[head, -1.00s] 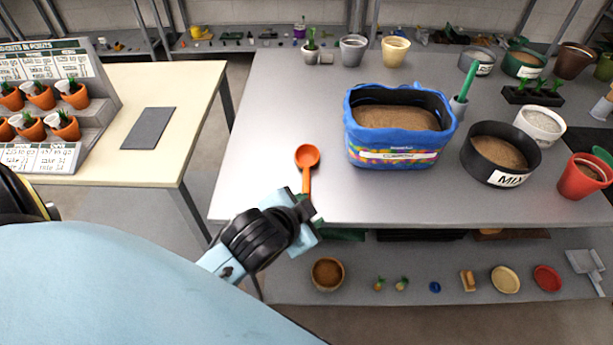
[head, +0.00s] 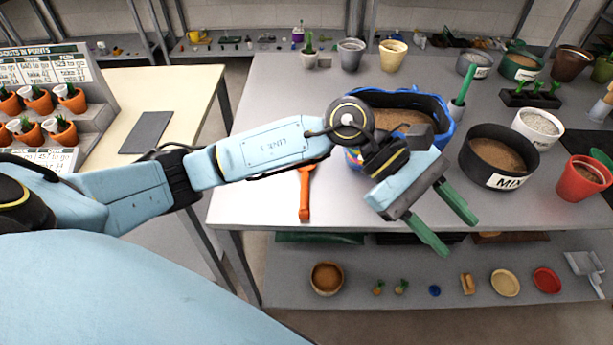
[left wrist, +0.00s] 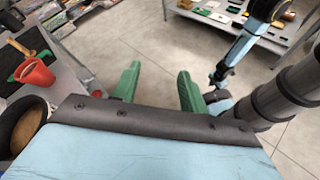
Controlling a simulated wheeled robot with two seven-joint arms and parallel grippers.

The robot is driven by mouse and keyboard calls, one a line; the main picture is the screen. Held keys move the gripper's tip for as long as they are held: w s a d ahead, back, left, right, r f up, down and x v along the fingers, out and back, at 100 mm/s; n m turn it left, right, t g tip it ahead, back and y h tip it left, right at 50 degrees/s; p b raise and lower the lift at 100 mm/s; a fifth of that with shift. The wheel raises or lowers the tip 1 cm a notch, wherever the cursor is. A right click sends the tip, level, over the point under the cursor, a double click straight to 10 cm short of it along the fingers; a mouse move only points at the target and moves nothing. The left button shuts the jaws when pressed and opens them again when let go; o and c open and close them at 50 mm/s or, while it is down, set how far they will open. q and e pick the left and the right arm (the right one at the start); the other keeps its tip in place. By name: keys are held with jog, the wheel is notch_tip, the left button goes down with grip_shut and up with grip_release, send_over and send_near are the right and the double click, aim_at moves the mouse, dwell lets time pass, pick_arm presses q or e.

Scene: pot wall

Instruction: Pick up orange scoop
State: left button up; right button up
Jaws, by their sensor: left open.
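The orange scoop (head: 305,194) lies on the grey table near its front left edge. Its handle shows in the head view, and its bowl is hidden behind my left arm. My left gripper (head: 460,233) has green fingers spread apart with nothing between them. It is to the right of the scoop, in front of the blue soil bag, over the table's front edge. In the left wrist view the open fingers (left wrist: 158,88) point out over the bare floor, and the scoop is not seen there. My right gripper does not show clearly in the head view.
The blue soil bag (head: 440,107) stands behind my left gripper. The black MIX tub (head: 498,178) and red pot (head: 582,181) are to the right. A lower shelf (head: 420,290) holds small items.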

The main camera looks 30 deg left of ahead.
pick_arm(q)
jog(key=w+a+f+m+y, duration=0.3)
jog(key=a+f+m+y, duration=0.15)
jog(key=a+y, duration=0.35)
jog(key=t+y, duration=0.1)
jog(key=y, duration=0.6)
send_near(306, 189)
jog(key=f, duration=0.3)
jog(key=shift+s+a+f+m+b, duration=0.25)
jog(key=shift+s+a+m+b, duration=0.05)
jog(key=shift+m, duration=0.05)
jog(key=shift+s+a+f, duration=0.1)
jog(key=shift+a+f, duration=0.05)
jog(key=shift+f, duration=0.85)
jog(key=shift+s+a+f, duration=0.1)
jog(key=shift+a+f, duration=0.05)
jog(key=shift+f, duration=0.8)
jog(key=shift+s+a+f, duration=0.1)
jog(key=shift+a+f, duration=0.1)
jog(key=shift+f, duration=0.8)
jog(key=shift+c, duration=0.2)
grip_shut()
